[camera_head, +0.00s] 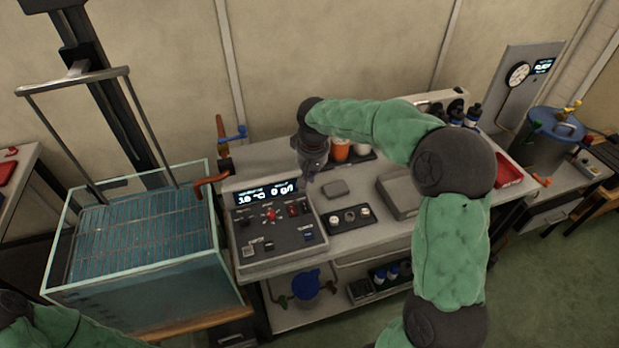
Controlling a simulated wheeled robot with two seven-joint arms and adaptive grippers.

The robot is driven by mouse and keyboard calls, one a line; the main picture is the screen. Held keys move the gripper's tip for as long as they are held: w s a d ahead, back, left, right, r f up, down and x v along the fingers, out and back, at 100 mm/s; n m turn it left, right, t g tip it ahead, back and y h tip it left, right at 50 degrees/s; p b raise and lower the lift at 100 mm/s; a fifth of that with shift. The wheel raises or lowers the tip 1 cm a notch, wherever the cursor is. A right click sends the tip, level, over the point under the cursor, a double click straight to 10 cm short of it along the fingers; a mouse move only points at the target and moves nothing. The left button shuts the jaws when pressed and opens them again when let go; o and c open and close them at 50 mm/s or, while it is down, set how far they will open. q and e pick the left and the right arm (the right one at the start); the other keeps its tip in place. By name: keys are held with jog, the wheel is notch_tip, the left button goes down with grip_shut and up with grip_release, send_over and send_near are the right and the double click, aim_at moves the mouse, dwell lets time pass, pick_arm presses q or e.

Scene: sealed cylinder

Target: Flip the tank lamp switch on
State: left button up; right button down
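The grey control panel (247,258) stands on the bench beside the tank, with a lit display (265,193) along its top. It carries a red knob (270,214), red switches (292,210) and a blue-marked control (307,236). The labels are too small to read, so I cannot tell which one is the tank lamp switch or its position. The glass tank (150,285) holds bluish water and a wire rack. My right gripper (309,174) points down just beyond the panel's upper right corner, apart from it. Its fingers are too small and dark to judge. My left gripper is out of view.
A small grey box (335,188) and a dark tray with round pieces (349,217) lie right of the panel. An orange-and-white cup (341,149) stands behind my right gripper. An orange pipe handle (211,180) sits between tank and panel. A blue-lidded vessel (550,140) stands far right.

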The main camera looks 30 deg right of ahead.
aim_at(308, 203)
jog(key=f+b, duration=0.1)
jog(key=f, duration=0.2)
jog(key=w+f+b, duration=0.1)
jog(key=f, duration=0.3)
jog(key=f+b, duration=0.1)
jog(key=f, duration=0.3)
jog(key=shift+w+d+f, duration=0.2)
jog(key=shift+w, duration=0.2)
jog(key=shift+w+g+p, duration=0.2)
jog(key=shift+g+p, duration=0.3)
jog(key=shift+p, duration=0.65)
jog(key=shift+d+f, duration=0.1)
jog(key=shift+f, duration=0.2)
jog(key=shift+s, duration=0.15)
jog(key=shift+s+a+r, duration=0.2)
jog(key=shift+s+r, duration=0.05)
jog(key=shift+s, duration=0.35)
